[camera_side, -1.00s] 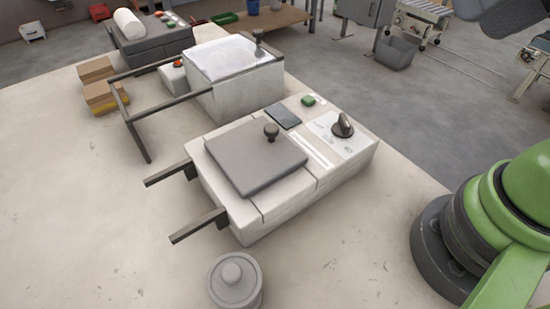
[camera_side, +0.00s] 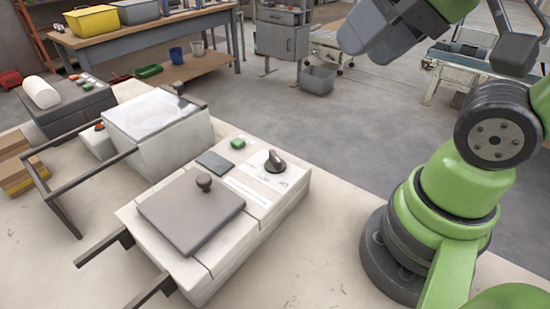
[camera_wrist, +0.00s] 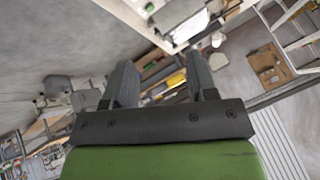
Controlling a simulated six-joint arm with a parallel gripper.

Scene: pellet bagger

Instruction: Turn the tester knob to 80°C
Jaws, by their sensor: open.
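The tester (camera_side: 262,238) is a white box on the bench in the side view, with a grey lid (camera_side: 190,212) that has a small dark knob on top. Its tester knob (camera_side: 275,161) is dark and stands on a white dial plate at the far right end of the top. The dial marks are too small to read. My gripper (camera_wrist: 165,80) shows in the wrist view with its two fingers apart and nothing between them. In the side view my arm's end is high at the upper right, well away from the knob, and its fingertips cannot be made out.
A green button (camera_side: 238,143) and a dark display (camera_side: 215,162) sit near the knob. Dark rails stick out at the tester's front left. A second white machine (camera_side: 160,130) with a dark frame stands behind left. The bench right of the tester is clear.

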